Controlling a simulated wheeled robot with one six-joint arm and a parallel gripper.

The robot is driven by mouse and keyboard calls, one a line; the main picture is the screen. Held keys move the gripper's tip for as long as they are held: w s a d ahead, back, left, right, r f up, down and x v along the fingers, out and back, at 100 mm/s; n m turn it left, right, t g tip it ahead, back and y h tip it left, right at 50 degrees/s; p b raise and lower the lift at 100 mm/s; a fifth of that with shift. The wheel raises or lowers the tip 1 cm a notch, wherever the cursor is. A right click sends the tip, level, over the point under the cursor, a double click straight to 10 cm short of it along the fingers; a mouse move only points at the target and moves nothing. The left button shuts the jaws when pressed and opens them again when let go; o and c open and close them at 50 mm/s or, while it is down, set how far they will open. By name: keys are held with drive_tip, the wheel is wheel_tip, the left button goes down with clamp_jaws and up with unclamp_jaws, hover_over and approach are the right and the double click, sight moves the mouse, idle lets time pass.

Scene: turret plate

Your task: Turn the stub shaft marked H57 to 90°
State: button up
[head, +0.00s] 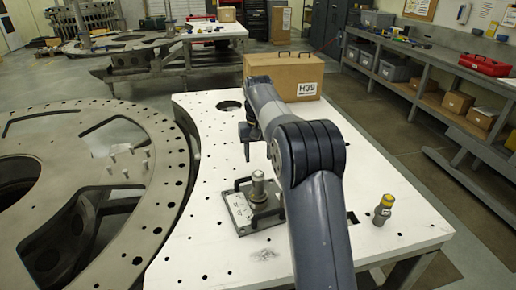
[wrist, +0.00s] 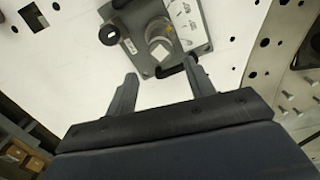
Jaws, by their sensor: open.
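A grey metal stub shaft (head: 258,184) stands upright on a square grey base plate (head: 266,221) on the white table. In the wrist view the shaft (wrist: 159,48) shows a pale, square-looking end and a small yellow mark on its side. A white printed card (head: 239,208) lies on the base beside it; a small label (wrist: 130,46) sits on the other side. I cannot read H57 on either. My gripper (head: 247,146) is above and behind the shaft in the head view. In the wrist view my gripper (wrist: 161,69) is open and empty, its fingers apart from the shaft.
A cardboard box (head: 284,73) marked H39 stands at the table's back. A yellow-topped cylinder (head: 384,208) stands at the right. A large perforated metal ring (head: 160,150) lies left. The white table (head: 205,245) is mostly clear.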

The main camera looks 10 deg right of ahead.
sight(258, 173)
drive_tip(key=shift+f+b, duration=1.3)
drive_tip(key=shift+f, duration=2.5)
drive_tip(key=shift+c, duration=0.3)
drive_tip(key=c, duration=0.7)
drive_tip(key=shift+o, duration=0.2)
drive_tip(key=shift+r+n+p, duration=0.15)
drive_tip(key=shift+n+p, duration=0.4)
drive_tip(key=shift+n, duration=0.25)
drive_tip(key=n+p, duration=0.1)
drive_tip(key=n, duration=0.2)
drive_tip(key=o, duration=0.7)
